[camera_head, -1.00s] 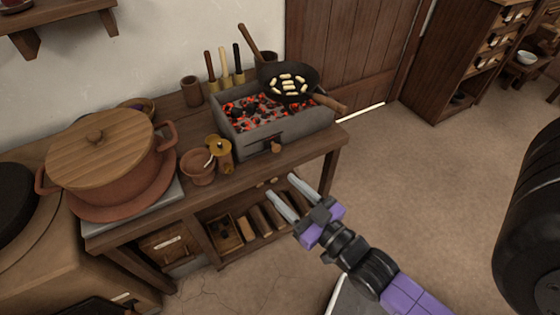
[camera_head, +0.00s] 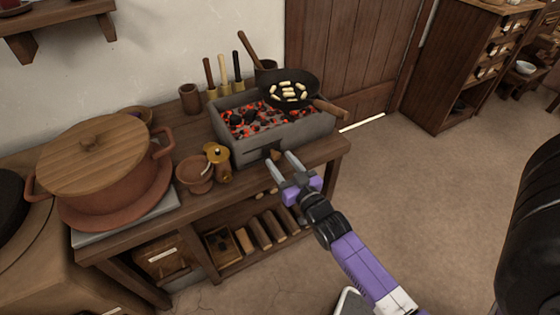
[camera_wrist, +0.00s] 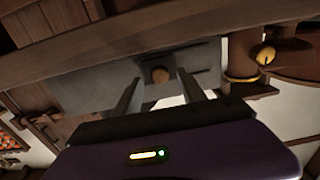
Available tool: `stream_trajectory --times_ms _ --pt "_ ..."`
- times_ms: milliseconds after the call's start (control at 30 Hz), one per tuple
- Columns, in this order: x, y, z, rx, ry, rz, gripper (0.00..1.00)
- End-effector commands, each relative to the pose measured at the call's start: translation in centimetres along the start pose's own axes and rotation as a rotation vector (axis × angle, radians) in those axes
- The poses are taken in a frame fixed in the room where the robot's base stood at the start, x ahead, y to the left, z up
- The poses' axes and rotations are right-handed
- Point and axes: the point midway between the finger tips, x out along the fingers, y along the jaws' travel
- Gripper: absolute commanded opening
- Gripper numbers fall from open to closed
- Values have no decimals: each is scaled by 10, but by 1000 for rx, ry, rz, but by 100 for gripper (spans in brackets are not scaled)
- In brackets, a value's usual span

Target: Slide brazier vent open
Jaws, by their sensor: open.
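The brazier (camera_head: 308,131) is a grey rectangular box of glowing coals on the wooden table. Its front carries a dark vent plate with a small brown knob (camera_wrist: 160,75). In the head view my gripper (camera_head: 282,162) is in front of that vent, its two grey fingers pointing at it and partly hiding it. In the wrist view the knob shows between my open fingers, a little beyond their tips. My gripper is empty. I cannot tell how far the vent is slid.
A black pan (camera_head: 290,92) with pale pieces sits over the coals. A brass-topped mill (camera_head: 218,163) and a clay mortar (camera_head: 196,174) stand left of the brazier. A large lidded pot (camera_head: 95,160) is farther left. The floor on the right is open.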

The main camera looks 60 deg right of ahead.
Motion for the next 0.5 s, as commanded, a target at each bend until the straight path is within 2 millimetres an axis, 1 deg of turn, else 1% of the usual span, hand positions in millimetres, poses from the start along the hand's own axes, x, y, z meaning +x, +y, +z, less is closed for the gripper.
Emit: stream_trajectory --times_ms 33,133,400,433,500 --pt "5 -1 0 1 1 -2 48" --pt "10 -1 0 1 1 -1 48" --pt "11 0 0 0 0 0 48" --pt "11 0 0 0 0 0 44" --pt "11 0 0 0 0 0 30"
